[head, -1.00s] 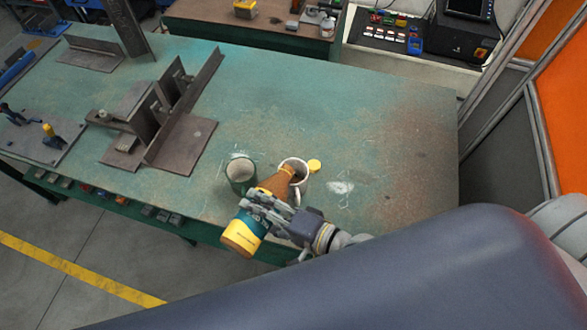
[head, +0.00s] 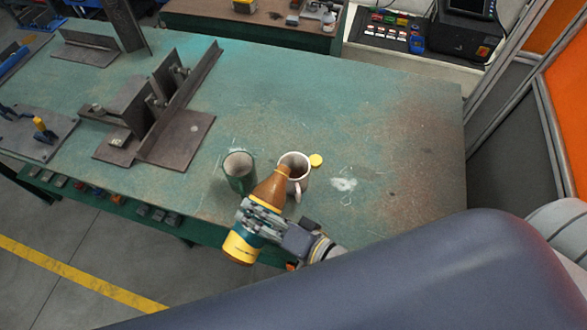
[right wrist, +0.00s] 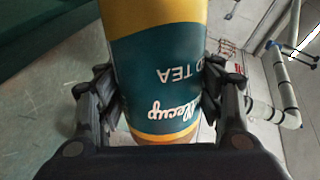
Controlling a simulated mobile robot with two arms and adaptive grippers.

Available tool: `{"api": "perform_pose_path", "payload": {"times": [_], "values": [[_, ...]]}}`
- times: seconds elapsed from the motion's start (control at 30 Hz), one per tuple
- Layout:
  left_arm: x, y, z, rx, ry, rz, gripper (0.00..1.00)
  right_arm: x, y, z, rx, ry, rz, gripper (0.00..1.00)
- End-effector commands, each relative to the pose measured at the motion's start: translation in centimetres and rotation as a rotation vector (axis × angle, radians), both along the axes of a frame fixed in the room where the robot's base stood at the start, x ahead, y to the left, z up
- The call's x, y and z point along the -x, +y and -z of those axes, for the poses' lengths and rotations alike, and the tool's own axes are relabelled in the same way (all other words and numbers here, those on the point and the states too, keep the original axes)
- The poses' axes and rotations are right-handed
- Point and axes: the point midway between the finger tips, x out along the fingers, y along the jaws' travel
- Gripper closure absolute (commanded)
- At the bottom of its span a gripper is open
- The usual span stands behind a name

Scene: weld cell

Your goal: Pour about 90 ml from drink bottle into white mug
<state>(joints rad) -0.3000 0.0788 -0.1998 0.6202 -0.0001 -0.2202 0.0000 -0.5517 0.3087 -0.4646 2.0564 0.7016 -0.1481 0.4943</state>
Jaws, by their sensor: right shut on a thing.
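The drink bottle (head: 270,190) is brown-necked with a teal and yellow label. It is tilted, its base toward the lower left and its neck up toward the white mug. My right gripper (head: 262,220) is shut around its body above the table's front edge. In the right wrist view the bottle's label (right wrist: 155,75) fills the space between the fingers. The white mug (head: 303,178) stands upright, its handle toward me. The bottle's mouth overlaps the mug's left rim in the head view; I cannot tell whether they touch. Some brown shows inside the mug. My left gripper is out of view.
A dark green cup (head: 238,182) stands just left of the bottle's neck. Steel fixtures (head: 176,138) occupy the left of the green table (head: 340,110). The table's right side is clear.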

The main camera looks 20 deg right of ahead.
Motion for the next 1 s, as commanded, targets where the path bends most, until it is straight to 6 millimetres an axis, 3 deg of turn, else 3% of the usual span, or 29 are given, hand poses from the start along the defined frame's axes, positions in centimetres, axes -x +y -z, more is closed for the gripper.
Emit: {"api": "perform_pose_path", "payload": {"times": [0.23,1.0], "values": [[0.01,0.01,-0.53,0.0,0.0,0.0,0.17,-0.42,-0.39,0.12,0.098,-0.091,0.0,0.77],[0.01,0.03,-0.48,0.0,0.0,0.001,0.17,-0.41,-0.37,0.14,0.094,-0.089,0.0,0.77]]}}
